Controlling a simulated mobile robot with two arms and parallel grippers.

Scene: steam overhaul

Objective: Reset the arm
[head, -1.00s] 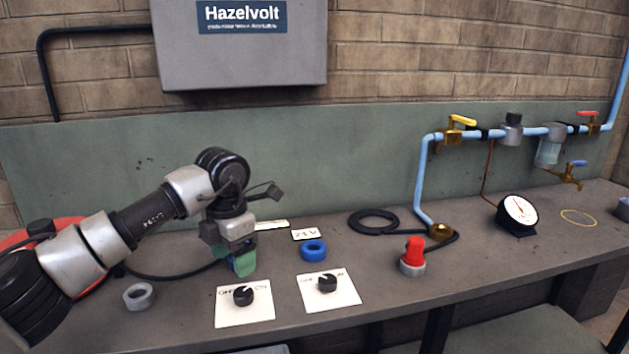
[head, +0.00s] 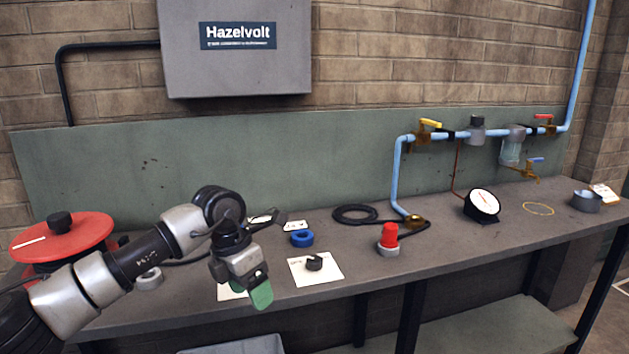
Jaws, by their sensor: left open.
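My left arm comes in from the left in the head view. Its gripper (head: 256,288) is open, with a green fingertip showing, and hangs over the front part of the bench. It covers most of a white card at the left, so that card's knob is hidden. I see nothing between the fingers. A second white card with a black knob (head: 314,263) lies just right of the gripper, apart from it. My right gripper is not in view.
On the bench (head: 450,252) stand a blue ring (head: 301,239), a red-capped fitting (head: 388,238), a black hose coil (head: 354,214), a dial gauge (head: 482,205) and a grey cup (head: 586,201). A red reel (head: 62,238) is at left. Blue pipework with valves runs behind.

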